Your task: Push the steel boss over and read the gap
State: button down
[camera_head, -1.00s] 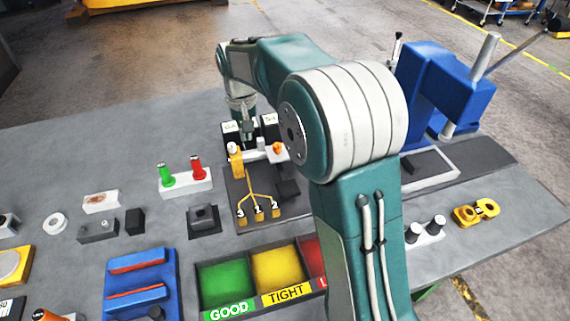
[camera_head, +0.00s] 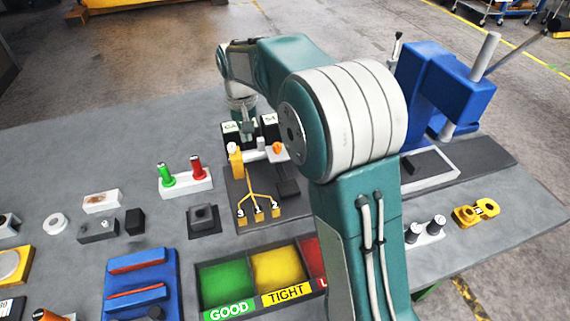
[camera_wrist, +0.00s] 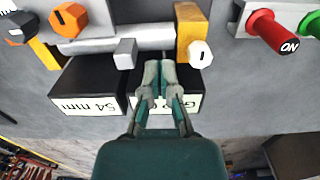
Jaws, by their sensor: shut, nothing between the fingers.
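The fixture in the middle of the bench has a horizontal steel bar (camera_wrist: 115,40) and two black boxes with white labels behind it. One label (camera_wrist: 75,106) reads 54 mm; the other, starting with G (camera_wrist: 192,103), is mostly hidden by my fingers. A small grey steel block (camera_wrist: 125,53), which looks like the boss, sits at the bar; it also shows in the head view (camera_head: 261,143). My gripper (camera_wrist: 158,67) is shut and empty, just beside the block on its right in the wrist view. I cannot tell whether they touch.
An orange knob (camera_wrist: 70,18) and a yellow post with a white knob (camera_wrist: 198,53) flank the bar. Green (camera_head: 166,175) and red (camera_head: 198,168) buttons stand left of the fixture. A sorting tray (camera_head: 228,258) marked GOOD and TIGHT lies in front.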

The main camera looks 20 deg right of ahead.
jog(key=shift+f, duration=1.6)
jog(key=shift+d, duration=0.9)
dwell(0.8)
notch_tip(320, 180, up, 7)
dwell(1.0)
jog(key=shift+r, duration=0.1)
